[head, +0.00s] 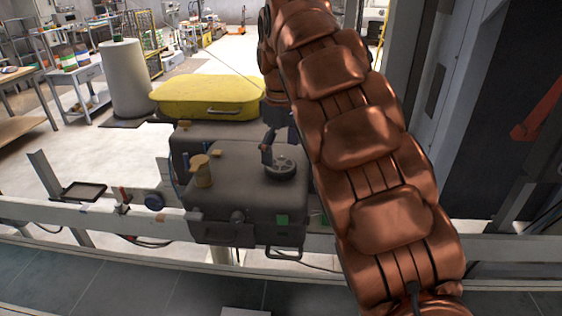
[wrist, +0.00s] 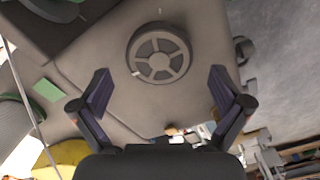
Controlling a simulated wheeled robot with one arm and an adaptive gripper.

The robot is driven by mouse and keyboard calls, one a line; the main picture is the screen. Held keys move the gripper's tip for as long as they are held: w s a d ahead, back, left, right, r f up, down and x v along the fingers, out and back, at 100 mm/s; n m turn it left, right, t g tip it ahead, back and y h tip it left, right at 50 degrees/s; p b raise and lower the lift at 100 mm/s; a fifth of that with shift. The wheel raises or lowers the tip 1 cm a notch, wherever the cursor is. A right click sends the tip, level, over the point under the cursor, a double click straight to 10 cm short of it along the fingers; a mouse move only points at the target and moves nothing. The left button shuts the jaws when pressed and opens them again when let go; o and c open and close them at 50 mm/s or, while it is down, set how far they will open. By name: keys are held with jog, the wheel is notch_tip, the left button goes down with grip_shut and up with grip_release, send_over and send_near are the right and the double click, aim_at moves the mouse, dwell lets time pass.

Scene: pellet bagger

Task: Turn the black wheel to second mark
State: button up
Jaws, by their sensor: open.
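The black wheel (head: 280,168) lies on the top right of a dark grey machine (head: 235,190) in the head view. In the wrist view the wheel (wrist: 158,53) is a dark spoked disc on the grey surface, with small light marks on the housing beside its rim. My gripper (wrist: 158,92) is open and empty, its two fingers spread apart. The wheel shows ahead of the fingertips, between their lines, and no finger appears to touch it. In the head view my gripper (head: 270,150) is above and beside the wheel, partly hidden by my arm. Which mark is second cannot be told.
A yellow lid (head: 208,97) lies behind the machine. A tan knob (head: 202,172) stands left of the wheel. A grey rail (head: 110,215) runs across the front. A green patch (head: 282,220) is on the machine's front. Open floor (head: 60,165) lies at left.

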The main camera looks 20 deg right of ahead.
aim_at(281, 165)
jog(key=shift+f+p, duration=0.5)
jog(key=shift+f, duration=1.2)
jog(key=c, duration=1)
jog(key=shift+m, duration=0.3)
